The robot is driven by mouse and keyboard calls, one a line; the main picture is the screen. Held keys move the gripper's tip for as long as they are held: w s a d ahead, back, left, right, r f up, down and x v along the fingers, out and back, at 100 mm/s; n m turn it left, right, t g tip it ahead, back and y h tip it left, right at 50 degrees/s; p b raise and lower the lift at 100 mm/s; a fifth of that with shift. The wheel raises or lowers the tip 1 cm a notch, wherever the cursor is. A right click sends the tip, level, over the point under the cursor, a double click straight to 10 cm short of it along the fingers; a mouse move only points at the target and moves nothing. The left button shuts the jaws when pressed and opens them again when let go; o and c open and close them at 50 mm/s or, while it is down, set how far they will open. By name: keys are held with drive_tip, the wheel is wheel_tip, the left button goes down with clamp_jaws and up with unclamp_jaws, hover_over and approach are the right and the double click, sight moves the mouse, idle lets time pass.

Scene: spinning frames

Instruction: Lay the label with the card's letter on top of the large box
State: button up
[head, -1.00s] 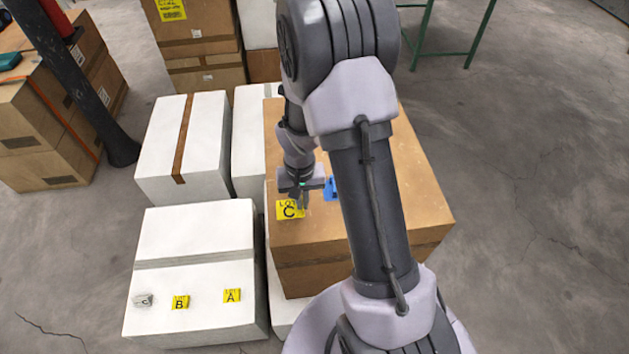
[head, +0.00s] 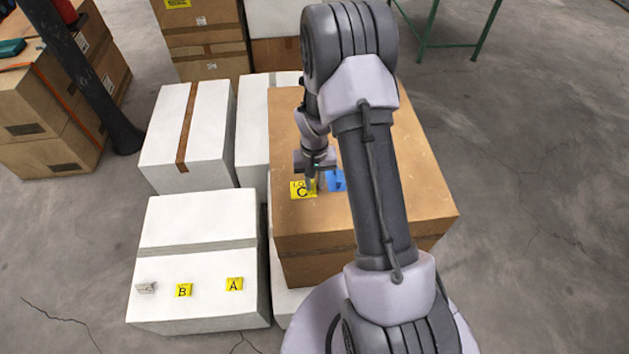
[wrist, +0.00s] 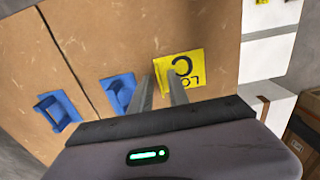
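A yellow label with the letter C (head: 300,191) is at my gripper (head: 314,186), over the left part of the large brown box (head: 300,225). In the wrist view the fingers (wrist: 161,95) stand a little apart at the edge of the label (wrist: 180,68). They appear to hold it, though the grip itself is partly hidden. Whether the label touches the box top I cannot tell. A small pale card (head: 146,288) stands on the front white box; its letter reads C in the earlier view. Yellow labels B (head: 184,290) and A (head: 234,284) lie beside it.
Two blue pieces with raised parts, one left (wrist: 58,110) and one nearer the fingers (wrist: 117,92), sit on the large box. The front white box (head: 195,217) and other white boxes (head: 207,140) stand left. My arm hides part of the large box's top.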

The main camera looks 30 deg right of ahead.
wheel_tip(320, 180, up, 13)
drive_tip(key=p, duration=0.2)
wheel_tip(320, 180, up, 9)
drive_tip(key=t, duration=0.1)
hover_over(314, 188)
drive_tip(key=s+a, duration=0.2)
drive_tip(key=a, duration=0.2)
drive_tip(key=s+a+r+t+y, duration=0.1)
drive_tip(key=s+a+r+t, duration=0.1)
drive_tip(key=s+a+r, duration=0.4)
drive_tip(key=s+a+r+t+y, duration=0.1)
drive_tip(key=s+a+r, duration=0.5)
drive_tip(key=s, duration=0.6)
drive_tip(key=shift+a+r+t, duration=0.4)
drive_tip(key=shift+r+t, duration=0.5)
wheel_tip(314, 188, down, 21)
drive_tip(key=b, duration=2.1)
drive_tip(key=shift+b, duration=0.3)
